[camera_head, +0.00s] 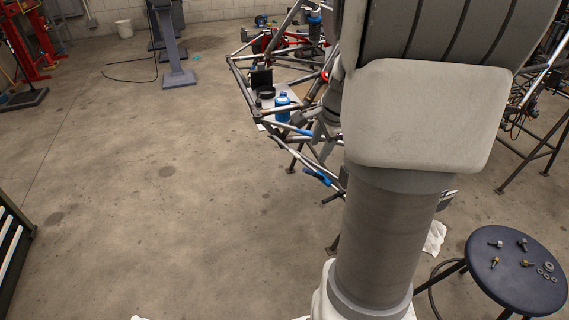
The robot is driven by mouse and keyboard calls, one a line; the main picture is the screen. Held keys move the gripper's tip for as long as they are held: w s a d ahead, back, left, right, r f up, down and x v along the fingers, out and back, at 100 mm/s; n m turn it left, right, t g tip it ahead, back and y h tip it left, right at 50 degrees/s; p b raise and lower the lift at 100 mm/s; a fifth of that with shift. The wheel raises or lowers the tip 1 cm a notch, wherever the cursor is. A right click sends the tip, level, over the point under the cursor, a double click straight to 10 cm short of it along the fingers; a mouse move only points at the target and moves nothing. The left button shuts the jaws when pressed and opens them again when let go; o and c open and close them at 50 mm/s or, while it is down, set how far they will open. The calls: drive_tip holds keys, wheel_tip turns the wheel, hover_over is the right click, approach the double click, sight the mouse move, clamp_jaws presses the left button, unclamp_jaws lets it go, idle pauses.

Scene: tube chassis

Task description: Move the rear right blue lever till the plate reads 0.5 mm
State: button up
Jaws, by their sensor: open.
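A tube chassis (240,75) stands on the floor at top centre, partly behind my arm. A blue lever (318,176) lies low at its near end, left of my arm. Another blue lever-like piece (300,131) lies along a tube above it. I cannot tell which is the rear right one. The grey end that looks like my gripper (320,132) is small and partly hidden by my arm. It is open, near the tubes and between the two blue pieces; I cannot tell whether it touches either. No plate reading is legible.
A blue bottle (282,107) and dark items stand on a board on the chassis. A round stool (515,268) with loose bolts and washers is at lower right. A white cloth (434,237) lies behind my arm. The floor at left is mostly clear.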

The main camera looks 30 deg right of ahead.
drive_tip(key=b+x, duration=0.5)
drive_tip(key=x, duration=1.1)
drive_tip(key=shift+w+f, duration=0.25)
drive_tip(key=shift+f, duration=0.1)
clamp_jaws()
idle(0.6)
